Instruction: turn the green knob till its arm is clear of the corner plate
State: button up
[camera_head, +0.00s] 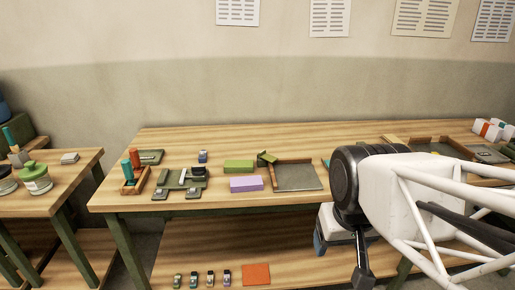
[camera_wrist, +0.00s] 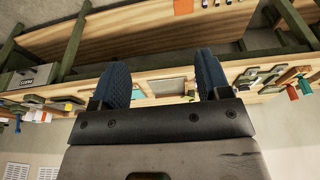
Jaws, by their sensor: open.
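A green piece (camera_head: 267,158), likely the green knob with its arm, sits at the back left corner of a shallow grey tray (camera_head: 300,180) with brown wooden edges. It is too small to tell the knob from its arm, or whether the arm lies over a corner plate. In the wrist view my gripper (camera_wrist: 162,62) is open and empty, its two dark blue fingers wide apart. The table edge and part of a tray show beyond and between them, at a distance. In the head view my arm stands right of the tray, and my fingers are mostly hidden.
Left of the tray lie a green block (camera_head: 238,166) and a purple block (camera_head: 246,184). Stamps and a brown holder (camera_head: 134,181) stand farther left. A second tray (camera_head: 468,150) with a yellow piece (camera_head: 392,139) is partly behind my arm. A lower shelf (camera_head: 185,262) runs beneath.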

jog(key=w+a+r+n, duration=0.1)
jog(key=w+r, duration=0.2)
jog(key=w, duration=0.5)
jog(key=w+r+n, duration=0.1)
jog(key=w+r, duration=0.1)
jog(key=w, duration=0.7)
jog(key=n+g, duration=0.3)
jog(key=n, duration=0.4)
send_over(268, 156)
jog(key=w+a, duration=0.2)
jog(key=a, duration=0.1)
jog(key=f, duration=1.3)
jog(key=shift+s+d+f, duration=0.25)
jog(key=shift+f, duration=0.05)
jog(key=shift+w+a+f, duration=0.1)
jog(key=shift+w+f, duration=0.25)
jog(key=shift+w, duration=0.05)
jog(key=shift+f, duration=3.9)
jog(key=shift+c, duration=0.3)
